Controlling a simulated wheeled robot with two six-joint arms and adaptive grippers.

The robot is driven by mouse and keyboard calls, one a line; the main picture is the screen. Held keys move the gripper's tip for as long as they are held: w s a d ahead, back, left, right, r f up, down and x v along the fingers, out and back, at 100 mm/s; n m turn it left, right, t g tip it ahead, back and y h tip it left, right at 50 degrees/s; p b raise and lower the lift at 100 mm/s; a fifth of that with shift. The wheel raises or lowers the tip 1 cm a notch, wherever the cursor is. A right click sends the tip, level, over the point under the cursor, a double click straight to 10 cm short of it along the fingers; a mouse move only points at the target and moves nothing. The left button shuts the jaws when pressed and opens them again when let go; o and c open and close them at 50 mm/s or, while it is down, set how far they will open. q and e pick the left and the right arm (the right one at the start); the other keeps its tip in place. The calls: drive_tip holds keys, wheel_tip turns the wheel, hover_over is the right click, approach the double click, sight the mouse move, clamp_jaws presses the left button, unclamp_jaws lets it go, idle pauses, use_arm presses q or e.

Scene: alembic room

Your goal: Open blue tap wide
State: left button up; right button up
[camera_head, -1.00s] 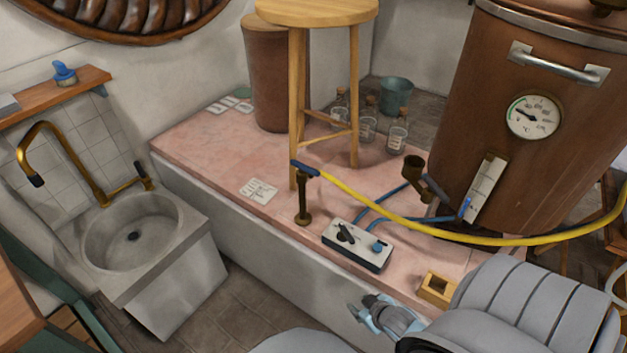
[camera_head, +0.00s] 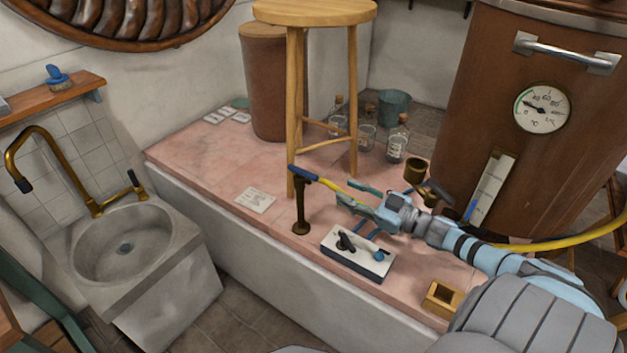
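The blue tap is a brass post (camera_head: 301,208) standing on the pink slab, with a blue lever (camera_head: 304,173) across its top. The lever points toward the upper left and lower right. My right gripper (camera_head: 352,194) reaches in from the right, a little right of the lever and above the slab. Its fingers are apart, with the yellow hose (camera_head: 333,183) showing near or between them; I cannot tell which. It appears not to touch the lever. My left gripper is out of view.
A white control box (camera_head: 357,253) with a dark and a blue knob sits below my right gripper. A wooden stool (camera_head: 315,12) stands just behind the tap. A copper vessel (camera_head: 560,170) stands right. A small wooden box (camera_head: 442,299) lies near my forearm.

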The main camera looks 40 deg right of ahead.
sight(313, 174)
drive_tip(key=b+x, duration=0.2)
drive_tip(key=x, duration=0.8)
drive_tip(key=shift+w+f, duration=0.1)
drive_tip(key=shift+w, duration=0.15)
drive_tip(key=shift+w+a+b, duration=0.25)
drive_tip(key=shift+w+b, duration=0.05)
drive_tip(key=shift+w, duration=0.2)
drive_tip(key=shift+c, duration=0.5)
clamp_jaws()
